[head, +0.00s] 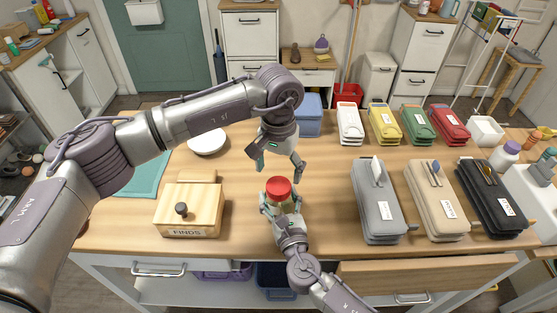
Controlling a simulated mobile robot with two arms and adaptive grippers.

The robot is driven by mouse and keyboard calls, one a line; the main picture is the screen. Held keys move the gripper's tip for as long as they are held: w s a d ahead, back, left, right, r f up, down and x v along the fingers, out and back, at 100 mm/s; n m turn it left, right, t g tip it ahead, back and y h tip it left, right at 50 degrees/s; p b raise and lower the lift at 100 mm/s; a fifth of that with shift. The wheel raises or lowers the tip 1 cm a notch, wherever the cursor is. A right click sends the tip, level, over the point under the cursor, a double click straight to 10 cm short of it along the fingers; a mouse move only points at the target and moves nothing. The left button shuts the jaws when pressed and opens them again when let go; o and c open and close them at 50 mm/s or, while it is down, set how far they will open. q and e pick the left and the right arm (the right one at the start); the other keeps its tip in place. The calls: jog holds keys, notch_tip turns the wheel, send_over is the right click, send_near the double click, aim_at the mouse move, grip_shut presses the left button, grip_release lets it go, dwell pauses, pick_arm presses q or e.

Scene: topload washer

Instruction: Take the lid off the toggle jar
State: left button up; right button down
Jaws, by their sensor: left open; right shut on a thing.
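The toggle jar (283,204) stands upright near the middle front of the table, with a red round lid (278,187) on top. My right gripper (281,206) comes from the front and is shut around the jar's body below the lid, hiding much of it. My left gripper (281,162) is open and empty, pointing down just behind and above the lid. It is apart from the lid.
A wooden box marked FINDS (190,212) stands left of the jar. Grey (377,205), beige (436,198) and black (487,198) cases lie on the right. Several coloured cases, a blue bin (308,115) and a white plate (207,140) are farther back.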

aim_at(279, 185)
pick_arm(q)
jog(key=shift+f, duration=2.6)
pick_arm(e)
jog(key=shift+f, duration=0.15)
